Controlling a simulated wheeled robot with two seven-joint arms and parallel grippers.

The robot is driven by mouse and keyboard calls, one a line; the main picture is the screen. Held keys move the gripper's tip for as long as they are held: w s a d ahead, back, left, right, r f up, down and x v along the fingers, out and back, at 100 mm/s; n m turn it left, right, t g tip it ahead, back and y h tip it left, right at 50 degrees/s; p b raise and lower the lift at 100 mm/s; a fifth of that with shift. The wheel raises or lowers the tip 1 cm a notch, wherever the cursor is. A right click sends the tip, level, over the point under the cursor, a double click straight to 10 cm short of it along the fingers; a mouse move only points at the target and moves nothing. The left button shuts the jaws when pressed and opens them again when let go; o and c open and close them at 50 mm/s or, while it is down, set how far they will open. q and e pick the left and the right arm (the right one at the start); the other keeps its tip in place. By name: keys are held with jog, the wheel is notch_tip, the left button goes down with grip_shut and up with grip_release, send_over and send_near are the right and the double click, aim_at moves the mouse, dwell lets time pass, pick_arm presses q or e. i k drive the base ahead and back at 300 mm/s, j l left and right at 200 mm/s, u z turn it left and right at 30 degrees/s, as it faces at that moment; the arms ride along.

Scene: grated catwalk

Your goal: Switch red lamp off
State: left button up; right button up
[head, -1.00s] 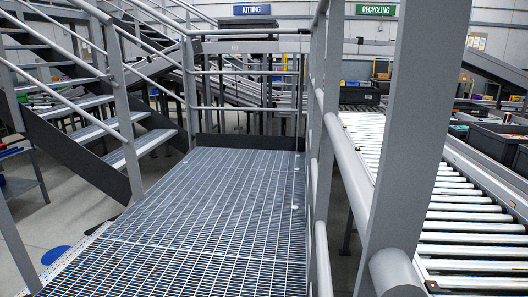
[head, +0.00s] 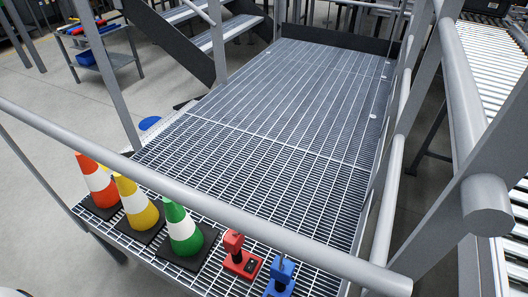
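A small red lamp (head: 240,260) with a red head, a dark stem and a red base stands on the near end of the grating, behind the grey handrail. A dark patch shows on its base; I cannot tell whether the lamp is lit. A similar blue lamp (head: 280,277) stands to its right, partly hidden by the handrail. Neither of my grippers is in view.
Orange (head: 98,182), yellow (head: 135,203) and green (head: 182,231) cones stand left of the lamps. The grated catwalk (head: 275,110) behind is clear. A roller conveyor (head: 500,50) runs at right.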

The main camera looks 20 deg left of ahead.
aim_at(251, 265)
jog(key=j+u, duration=0.2)
jog(key=u, duration=0.5)
